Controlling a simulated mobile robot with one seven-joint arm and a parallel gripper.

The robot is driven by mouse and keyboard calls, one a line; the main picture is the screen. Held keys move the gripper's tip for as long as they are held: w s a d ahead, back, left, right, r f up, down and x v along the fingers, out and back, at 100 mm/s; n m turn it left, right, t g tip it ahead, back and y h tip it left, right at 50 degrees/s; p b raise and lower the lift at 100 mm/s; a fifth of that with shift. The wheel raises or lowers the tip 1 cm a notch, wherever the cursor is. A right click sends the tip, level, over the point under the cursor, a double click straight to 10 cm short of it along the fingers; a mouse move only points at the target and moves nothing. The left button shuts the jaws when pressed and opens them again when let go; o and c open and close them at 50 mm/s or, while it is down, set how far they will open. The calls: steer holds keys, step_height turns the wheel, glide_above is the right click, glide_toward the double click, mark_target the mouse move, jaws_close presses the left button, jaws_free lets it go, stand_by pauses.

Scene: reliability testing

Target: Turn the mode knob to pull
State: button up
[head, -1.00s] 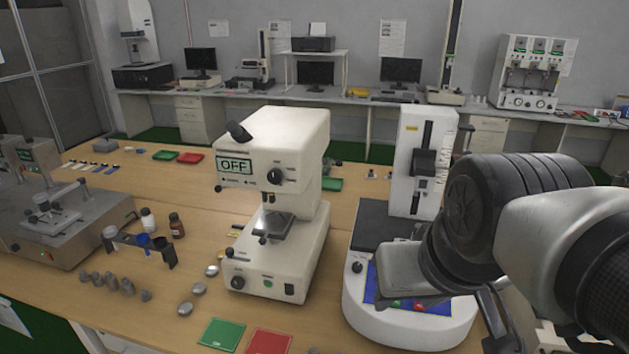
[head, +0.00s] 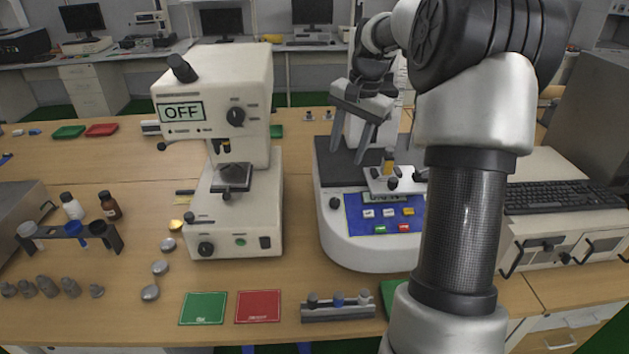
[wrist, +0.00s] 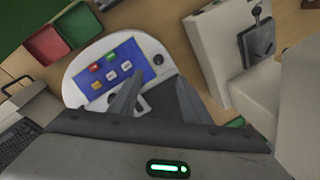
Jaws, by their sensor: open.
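My gripper (head: 352,138) is open and empty, fingers pointing down, above the dark rear deck of the white tester with a blue panel (head: 352,228). A small black knob (head: 335,203) sits at the left of the panel; its markings are too small to read. In the wrist view the knob (wrist: 158,60) lies just beyond my open fingers (wrist: 156,86), apart from them. Another black knob (head: 236,116) is on the white instrument with the "OFF" display (head: 181,112). I cannot tell from labels which is the mode knob.
A metal fixture (head: 395,180) with small knobs stands behind the blue panel. A keyboard (head: 565,196) is at right. A strip of bench between the two instruments is clear.

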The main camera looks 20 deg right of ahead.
steer(key=d+f, duration=0.1)
glide_toward(335, 201)
steer(key=f, duration=0.5)
steer(key=w+f, duration=0.1)
steer(key=f, duration=0.2)
steer(key=shift+w+a+f+b, duration=0.1)
steer(key=shift+w+a+b, duration=0.05)
steer(key=shift+a+b, duration=0.25)
steer(key=c, duration=1)
steer(key=shift+c, duration=0.2)
